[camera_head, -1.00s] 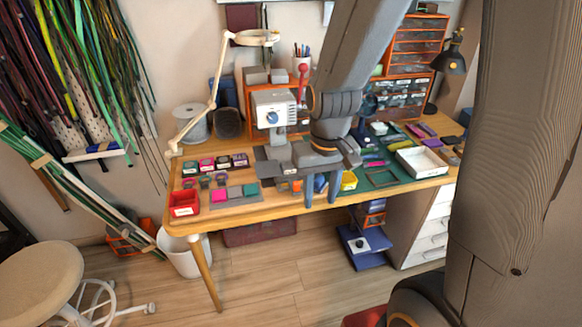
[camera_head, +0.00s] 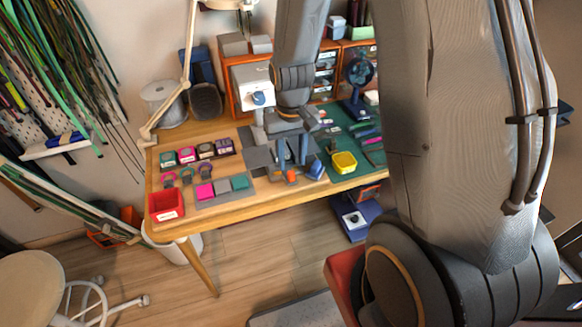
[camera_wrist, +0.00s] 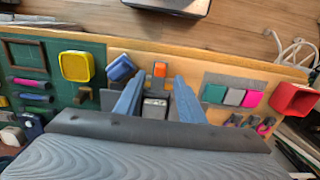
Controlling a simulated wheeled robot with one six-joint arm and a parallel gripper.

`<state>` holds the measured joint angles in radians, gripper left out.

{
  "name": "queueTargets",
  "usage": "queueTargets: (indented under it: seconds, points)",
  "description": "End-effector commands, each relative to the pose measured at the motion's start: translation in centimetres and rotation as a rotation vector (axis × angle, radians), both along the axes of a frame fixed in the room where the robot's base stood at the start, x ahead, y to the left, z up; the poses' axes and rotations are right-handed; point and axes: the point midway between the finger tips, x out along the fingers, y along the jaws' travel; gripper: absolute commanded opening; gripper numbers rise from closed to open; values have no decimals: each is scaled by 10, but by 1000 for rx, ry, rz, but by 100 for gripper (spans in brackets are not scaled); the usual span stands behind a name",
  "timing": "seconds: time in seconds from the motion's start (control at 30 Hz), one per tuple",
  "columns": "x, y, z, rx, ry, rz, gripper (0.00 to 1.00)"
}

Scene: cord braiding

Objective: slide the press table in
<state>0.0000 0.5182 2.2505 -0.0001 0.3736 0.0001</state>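The white press (camera_head: 250,78) with a blue dial stands on the desk behind my gripper. A small orange piece (camera_head: 292,176) on a dark grey part, probably the press table's front, sits near the desk's front edge. It also shows in the wrist view (camera_wrist: 159,69), just beyond my fingertips. My gripper (camera_head: 292,160) points down with its two fingers apart. In the wrist view my gripper (camera_wrist: 159,84) is open, with a light grey block (camera_wrist: 155,107) between its fingers. I cannot tell whether either finger touches it. The wrist and fingers hide part of the press's base.
A blue piece (camera_head: 314,170) and a yellow tray (camera_head: 344,162) lie close on the right. Pink, grey and teal squares (camera_head: 222,185) and a red bin (camera_head: 166,205) lie left. A white lamp arm (camera_head: 187,60) rises at the back left.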

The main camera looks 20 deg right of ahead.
Motion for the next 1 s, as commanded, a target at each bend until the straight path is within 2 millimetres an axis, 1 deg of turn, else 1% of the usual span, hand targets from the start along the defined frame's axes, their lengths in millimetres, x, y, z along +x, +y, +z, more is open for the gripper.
queueTargets:
  seconds: [0.2, 0.4, 0.6, 0.93, 1.0]
  points:
    - [-1, 0, -23, 0, 2, 0, 36]
    - [0, 0, -40, 0, 1, 0, 36]
    - [0, 0, -48, 0, 1, 0, 36]
    - [0, 0, -50, 0, -1, 0, 36]
    - [0, 0, -49, 0, -1, 0, 24]
